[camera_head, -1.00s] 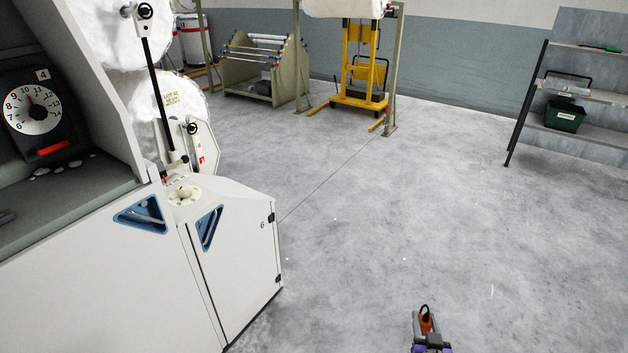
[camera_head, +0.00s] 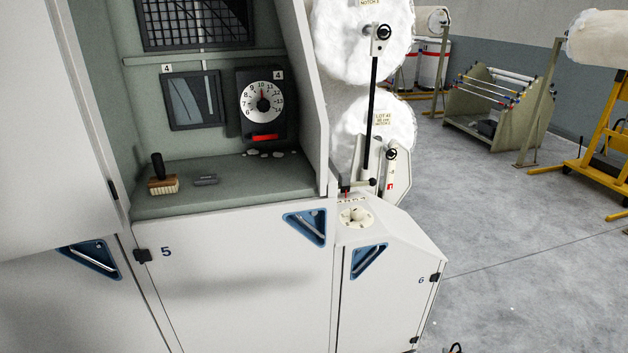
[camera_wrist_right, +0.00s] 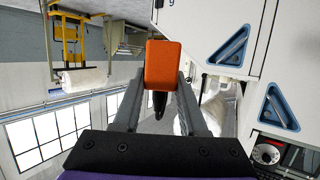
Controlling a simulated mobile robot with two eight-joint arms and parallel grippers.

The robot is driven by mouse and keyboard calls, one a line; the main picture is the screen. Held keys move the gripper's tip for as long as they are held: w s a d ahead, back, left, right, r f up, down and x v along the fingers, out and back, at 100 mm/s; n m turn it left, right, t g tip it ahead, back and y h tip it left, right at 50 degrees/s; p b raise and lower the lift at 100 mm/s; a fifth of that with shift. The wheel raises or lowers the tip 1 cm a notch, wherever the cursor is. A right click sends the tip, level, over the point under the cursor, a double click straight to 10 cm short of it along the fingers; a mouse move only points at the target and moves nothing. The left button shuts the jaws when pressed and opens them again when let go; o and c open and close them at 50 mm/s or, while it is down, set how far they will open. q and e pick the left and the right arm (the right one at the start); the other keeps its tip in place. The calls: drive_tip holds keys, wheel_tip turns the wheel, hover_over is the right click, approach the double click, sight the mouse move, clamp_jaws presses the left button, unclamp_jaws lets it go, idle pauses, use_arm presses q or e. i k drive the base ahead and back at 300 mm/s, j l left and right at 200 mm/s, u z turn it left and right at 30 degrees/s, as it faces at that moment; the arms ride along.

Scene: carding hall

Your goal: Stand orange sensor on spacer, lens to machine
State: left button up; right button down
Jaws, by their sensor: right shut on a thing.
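The orange sensor (camera_wrist_right: 163,62) is held between the two grey fingers of my right gripper (camera_wrist_right: 160,80) in the right wrist view. A black cable or stem hangs from it. In the head view only the sensor's black loop and a bit of orange (camera_head: 454,349) show at the bottom edge. I cannot make out its lens. The pale machine (camera_head: 240,275) fills the left and middle of the head view. A small flat grey piece (camera_head: 205,180) lies on its green-grey ledge (camera_head: 235,200); I cannot tell whether it is the spacer. My left gripper is not in view.
A wooden brush (camera_head: 163,180) stands on the ledge, left of the grey piece. A dial (camera_head: 263,103) and a dark window (camera_head: 193,100) are on the wall behind. White fibre rolls (camera_head: 362,45) stand right of the recess.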

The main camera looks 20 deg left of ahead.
sight(205, 178)
drive_tip(key=u, duration=1.5)
